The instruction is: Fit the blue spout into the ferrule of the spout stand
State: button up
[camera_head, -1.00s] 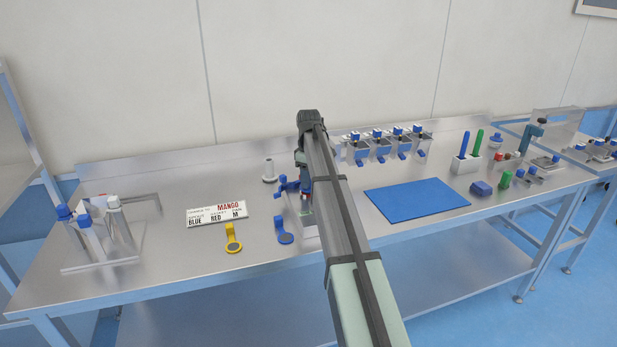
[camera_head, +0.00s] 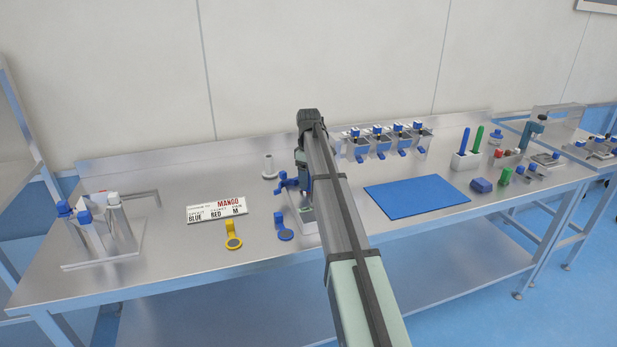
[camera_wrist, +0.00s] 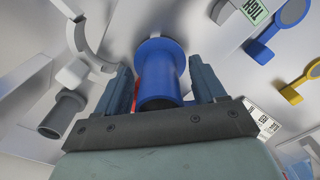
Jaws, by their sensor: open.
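In the wrist view the blue spout (camera_wrist: 160,75), a flanged tube, lies between the two fingers of my gripper (camera_wrist: 162,85). The fingers stand apart, with narrow gaps beside the tube. In the head view my arm hides most of the gripper and spout. A blue fitting (camera_head: 283,184) shows just left of the arm's end. A pale base (camera_head: 308,214) stands on the bench below it, partly hidden. I cannot make out the ferrule, or whether the spout is seated in it.
A grey flanged tube (camera_head: 269,169) stands behind, to the left. A blue scoop-shaped piece (camera_head: 285,232), a yellow one (camera_head: 233,238) and the order card (camera_head: 217,211) lie in front and left. A blue mat (camera_head: 417,197) lies clear to the right.

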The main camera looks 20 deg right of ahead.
notch_tip(320, 180, up, 14)
jog(key=shift+f, duration=0.1)
dwell(0.5)
